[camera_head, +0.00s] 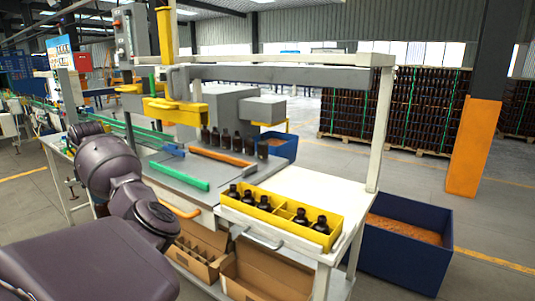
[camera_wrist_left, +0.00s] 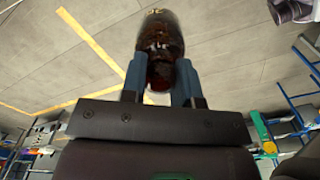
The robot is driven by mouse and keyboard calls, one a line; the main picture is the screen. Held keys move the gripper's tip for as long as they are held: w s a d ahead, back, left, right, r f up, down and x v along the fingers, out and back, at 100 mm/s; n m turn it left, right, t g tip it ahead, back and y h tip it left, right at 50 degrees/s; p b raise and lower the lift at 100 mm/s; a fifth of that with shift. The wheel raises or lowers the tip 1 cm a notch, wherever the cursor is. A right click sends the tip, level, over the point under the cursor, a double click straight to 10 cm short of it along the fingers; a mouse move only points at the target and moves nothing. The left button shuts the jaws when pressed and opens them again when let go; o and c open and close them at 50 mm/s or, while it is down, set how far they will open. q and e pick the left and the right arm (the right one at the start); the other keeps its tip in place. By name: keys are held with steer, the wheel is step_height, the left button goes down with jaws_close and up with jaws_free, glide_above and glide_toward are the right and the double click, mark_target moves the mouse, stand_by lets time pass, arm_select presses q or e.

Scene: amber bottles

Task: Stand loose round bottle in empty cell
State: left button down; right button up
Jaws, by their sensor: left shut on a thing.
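My left gripper (camera_wrist_left: 160,78) shows in the left wrist view, with its two blue-grey fingers shut on a dark amber round bottle (camera_wrist_left: 160,38). The bottle sticks out beyond the fingertips, with floor behind it. In the head view my left arm comes in from the left, and I cannot make out its gripper or the held bottle there. A yellow crate (camera_head: 285,228) with divided cells stands on the white table at the front. Several dark bottles stand upright in it, with a bottle-free gap right of the middle. My right gripper is not in view.
A row of several bottles (camera_head: 226,140) stands on the grey machine top behind an orange rail (camera_head: 218,157). A green bar (camera_head: 180,175) lies nearer. A white frame post (camera_head: 379,130) rises behind the crate. A blue bin (camera_head: 400,262) stands right of the table.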

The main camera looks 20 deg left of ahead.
arm_select(q)
steer(key=w+d+r+m, duration=0.3)
steer(key=w+d+r, duration=0.15)
steer(key=w, duration=0.25)
steer(key=w+d+r+m, duration=0.3)
steer(key=w+d+r, duration=0.1)
steer(key=w+d, duration=0.25)
steer(key=w+d+f+m, duration=0.3)
steer(key=d+f+m, duration=0.1)
steer(key=d+f, duration=0.3)
steer(key=w+d+f+m, duration=0.35)
steer(key=d+f, duration=0.25)
steer(key=f, duration=0.2)
steer(key=s+d+m, duration=0.1)
steer(key=d+m, duration=0.4)
steer(key=d, duration=0.7)
steer(key=s+d+f+m+b, duration=0.1)
steer(key=s+d+f+m, duration=0.1)
steer(key=s+d, duration=0.2)
steer(key=s+d+f+m+b, duration=0.1)
steer(key=s+d+f+m, duration=0.2)
steer(key=s, duration=0.7)
steer(key=s+d+f+m+b, duration=0.1)
steer(key=s+d+f+m, duration=0.2)
steer(key=s, duration=0.3)
steer(key=shift+s+d, duration=0.4)
steer(key=shift+d, duration=0.5)
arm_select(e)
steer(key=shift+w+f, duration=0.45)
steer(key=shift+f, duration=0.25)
